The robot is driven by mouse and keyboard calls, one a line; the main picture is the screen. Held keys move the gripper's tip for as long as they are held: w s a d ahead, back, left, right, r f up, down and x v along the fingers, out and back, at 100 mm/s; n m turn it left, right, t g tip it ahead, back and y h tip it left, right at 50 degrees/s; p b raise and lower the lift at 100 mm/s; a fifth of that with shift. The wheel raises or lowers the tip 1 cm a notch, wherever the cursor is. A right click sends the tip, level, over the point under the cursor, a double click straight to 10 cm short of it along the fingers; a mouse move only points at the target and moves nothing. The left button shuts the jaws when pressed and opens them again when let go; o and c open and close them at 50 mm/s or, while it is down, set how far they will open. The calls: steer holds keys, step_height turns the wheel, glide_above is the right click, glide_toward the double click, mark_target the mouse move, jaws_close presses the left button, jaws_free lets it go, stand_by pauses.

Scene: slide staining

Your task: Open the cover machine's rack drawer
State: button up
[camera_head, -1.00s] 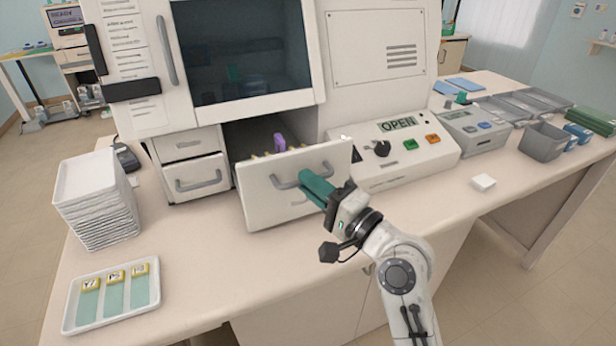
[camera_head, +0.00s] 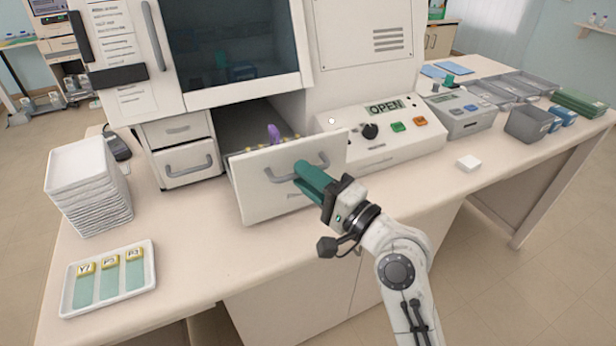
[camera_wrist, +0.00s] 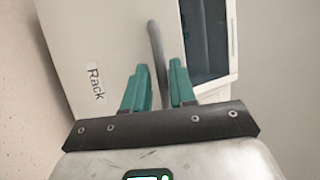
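The rack drawer (camera_head: 262,196) of the white cover machine is pulled well out, with its interior showing behind the front. It holds a purple item and small yellow pieces. Its grey bar handle (camera_head: 285,172) runs across the front. My gripper (camera_head: 304,172) has its green fingers at the right part of the handle. In the wrist view, the handle (camera_wrist: 155,42) passes between the fingertips (camera_wrist: 160,66), close to both, and the drawer front (camera_wrist: 105,45) bears a "Rack" label. The fingers are closed around the bar.
A panel display (camera_head: 384,107) reads OPEN. A smaller closed drawer (camera_head: 187,163) is left of the rack drawer. A stack of white trays (camera_head: 88,190) and a slide tray (camera_head: 150,282) with three labelled slides stand at left. The counter in front of the drawer is clear.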

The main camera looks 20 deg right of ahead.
steer(key=shift+o, duration=0.9)
steer(key=shift+r, duration=0.1)
steer(key=b+v, duration=0.2)
steer(key=v, duration=0.8)
steer(key=shift+s+b, duration=0.35)
steer(key=shift+b, duration=0.05)
steer(key=shift+d, duration=0.15)
